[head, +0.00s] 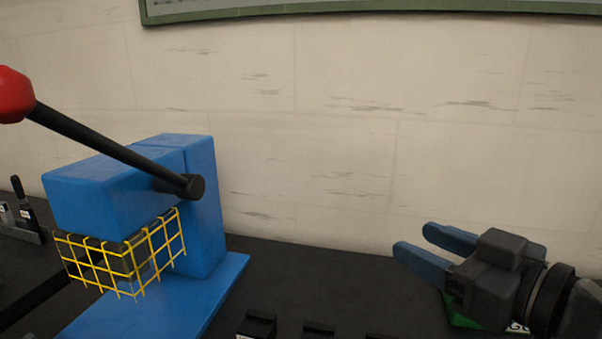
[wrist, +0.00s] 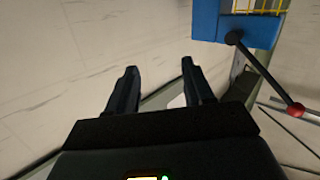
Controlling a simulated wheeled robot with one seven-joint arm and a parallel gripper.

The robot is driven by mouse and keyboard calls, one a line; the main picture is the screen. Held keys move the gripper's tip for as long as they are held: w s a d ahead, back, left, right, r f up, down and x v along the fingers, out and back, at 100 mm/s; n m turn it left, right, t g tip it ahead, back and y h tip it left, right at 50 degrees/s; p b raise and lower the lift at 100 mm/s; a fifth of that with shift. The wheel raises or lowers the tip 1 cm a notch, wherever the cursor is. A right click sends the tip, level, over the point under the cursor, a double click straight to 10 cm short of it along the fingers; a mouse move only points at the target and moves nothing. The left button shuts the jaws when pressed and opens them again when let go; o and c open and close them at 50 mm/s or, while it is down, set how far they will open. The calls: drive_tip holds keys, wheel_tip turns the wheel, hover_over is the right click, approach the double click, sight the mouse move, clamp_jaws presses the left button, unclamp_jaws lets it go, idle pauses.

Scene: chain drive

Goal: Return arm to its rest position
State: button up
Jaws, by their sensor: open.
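My gripper (head: 425,242) is at the right of the head view, its two blue-grey fingers apart and pointing left. Nothing is between the fingers. In the wrist view my gripper (wrist: 158,78) also shows open and empty, with the pale wall beyond it. A blue press (head: 200,210) with a long black lever ending in a red ball (head: 14,94) stands at the left of the head view, well apart from my gripper. The press also shows at the top right of the wrist view (wrist: 207,20).
A yellow wire guard (head: 120,262) fronts the press. Black blocks (head: 258,324) lie along the dark table's (head: 330,275) near edge. A green item (head: 460,320) is partly hidden under my gripper. A green-framed board (head: 350,10) hangs on the wall. Table between press and gripper looks mostly clear.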

drive_tip(key=s+f+m+h, duration=0.3)
drive_tip(key=s+f, duration=0.3)
drive_tip(key=s, duration=0.2)
drive_tip(key=s+f+m+h, duration=0.3)
drive_tip(key=s+f, duration=0.3)
drive_tip(key=s, duration=0.2)
drive_tip(key=s+f+m+t+h, duration=0.1)
drive_tip(key=s+f+m+h, duration=0.2)
drive_tip(key=s+f+m, duration=0.2)
drive_tip(key=shift+s+d+f, duration=0.1)
drive_tip(key=shift+s+f, duration=0.45)
drive_tip(key=shift+s, duration=0.25)
drive_tip(key=shift+s+d+f, duration=0.1)
drive_tip(key=shift+s+f, duration=0.4)
drive_tip(key=shift+s, duration=0.3)
drive_tip(key=s+d+n, duration=0.3)
drive_tip(key=s+d, duration=0.1)
drive_tip(key=s, duration=0.7)
drive_tip(key=shift+s+r+n+g+y, duration=0.25)
drive_tip(key=shift+s+n+g+y, duration=0.05)
drive_tip(key=shift+s+n+y, duration=0.1)
drive_tip(key=shift+o, duration=0.5)
drive_tip(key=shift+w+d, duration=0.1)
